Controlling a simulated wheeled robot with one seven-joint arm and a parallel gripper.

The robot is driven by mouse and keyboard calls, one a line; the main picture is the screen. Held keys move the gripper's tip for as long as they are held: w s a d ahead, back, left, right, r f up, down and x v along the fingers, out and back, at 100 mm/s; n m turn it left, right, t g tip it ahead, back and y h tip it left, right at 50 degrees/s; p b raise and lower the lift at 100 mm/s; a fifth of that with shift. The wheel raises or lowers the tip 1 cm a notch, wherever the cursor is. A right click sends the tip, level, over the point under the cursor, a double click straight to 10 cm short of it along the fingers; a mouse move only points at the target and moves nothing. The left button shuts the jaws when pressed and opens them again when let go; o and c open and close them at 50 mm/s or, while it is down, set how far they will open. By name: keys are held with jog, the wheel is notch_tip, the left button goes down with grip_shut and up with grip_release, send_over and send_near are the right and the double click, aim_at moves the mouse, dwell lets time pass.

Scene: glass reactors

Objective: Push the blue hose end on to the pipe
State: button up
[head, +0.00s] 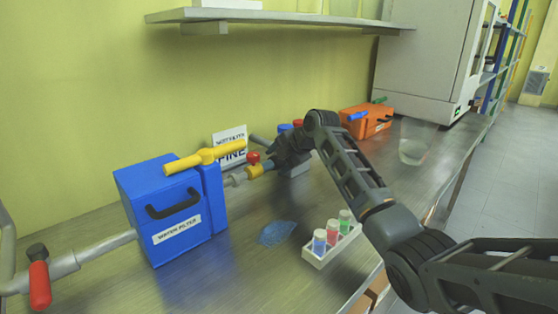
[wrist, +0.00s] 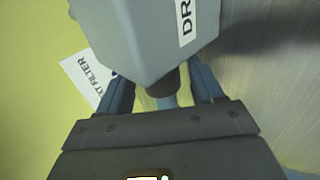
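My gripper (wrist: 162,90) is beside a grey box lettered "DR" (wrist: 140,35) in the wrist view. Its two fingers stand apart, but the box hides their tips. A dark collar (wrist: 183,82) on the box and a pale blue-grey piece (wrist: 166,102) lie between the fingers; I cannot tell whether they are held. In the head view my gripper (head: 283,150) is right of the blue water filter (head: 165,210). A short pipe with a yellow fitting (head: 255,171) leaves the filter towards it. I cannot make out the blue hose end clearly.
A rack of capped vials (head: 318,255) and a blue patch (head: 277,232) lie on the bench in front. An orange box (head: 368,121) and a glass beaker (head: 412,151) stand at the right. A shelf (head: 275,22) hangs above.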

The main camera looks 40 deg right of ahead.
grip_shut()
jog(key=shift+a+p, duration=0.5)
jog(key=shift+a, duration=1.7)
jog(key=shift+o, duration=0.7)
grip_release()
jog(key=shift+s, duration=0.1)
jog(key=v, duration=0.7)
jog(key=shift+s+r+b, duration=0.3)
jog(key=shift+b, duration=0.05)
